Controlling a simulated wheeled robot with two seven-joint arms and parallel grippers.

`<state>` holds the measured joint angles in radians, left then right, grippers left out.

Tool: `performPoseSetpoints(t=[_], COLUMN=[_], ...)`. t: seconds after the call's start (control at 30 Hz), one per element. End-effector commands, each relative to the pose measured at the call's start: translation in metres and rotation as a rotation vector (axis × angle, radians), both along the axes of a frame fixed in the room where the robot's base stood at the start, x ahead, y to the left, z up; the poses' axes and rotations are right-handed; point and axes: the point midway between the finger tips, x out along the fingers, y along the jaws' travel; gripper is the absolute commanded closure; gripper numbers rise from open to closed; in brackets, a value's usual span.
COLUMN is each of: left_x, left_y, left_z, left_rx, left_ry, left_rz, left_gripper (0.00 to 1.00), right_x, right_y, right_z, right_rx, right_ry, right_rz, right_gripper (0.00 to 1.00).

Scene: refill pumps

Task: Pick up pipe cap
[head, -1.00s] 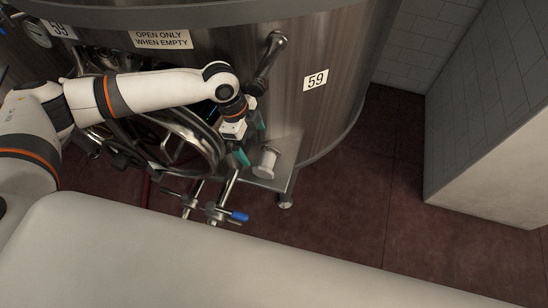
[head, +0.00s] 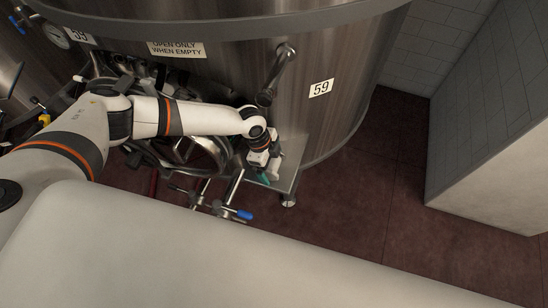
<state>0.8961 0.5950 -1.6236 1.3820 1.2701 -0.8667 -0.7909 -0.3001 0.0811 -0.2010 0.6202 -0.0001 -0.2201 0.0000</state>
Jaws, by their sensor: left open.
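The pipe cap (head: 275,168) is a pale metal, spool-like piece on the small metal shelf (head: 291,160) at the foot of the tank. My left gripper (head: 266,178) is over it, pointing down, and hides most of it. The gripper's teal fingers are open and show only in part. I cannot tell whether they touch the cap or stand on both sides of it. My right gripper is not in view.
The large steel tank (head: 335,55) stands behind the shelf, with a handle (head: 276,75) above my left gripper. A pipe with a blue-handled valve (head: 243,214) sticks out in front. The floor (head: 370,195) to the right is clear.

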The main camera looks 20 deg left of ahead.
Motion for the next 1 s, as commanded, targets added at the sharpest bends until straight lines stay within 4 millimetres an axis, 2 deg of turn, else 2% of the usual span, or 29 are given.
performPoseSetpoints(t=[0.23, 0.57, 1.0], left_x=[-0.0001, 0.0, -0.0011], left_y=[-0.0005, -0.0003, -0.0027], left_z=[-0.0011, -0.0008, 0.0025], left_rx=[-0.001, 0.0, -0.002], left_ry=[0.0, 0.0, -0.001], left_rz=[0.0, 0.0, -0.001], left_gripper=[0.05, 0.58, 0.58], right_x=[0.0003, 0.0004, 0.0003], right_y=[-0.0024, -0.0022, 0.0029], right_z=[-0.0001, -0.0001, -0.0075], right_rx=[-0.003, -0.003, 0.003], right_ry=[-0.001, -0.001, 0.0], right_rz=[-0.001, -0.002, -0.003], right_gripper=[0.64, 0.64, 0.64])
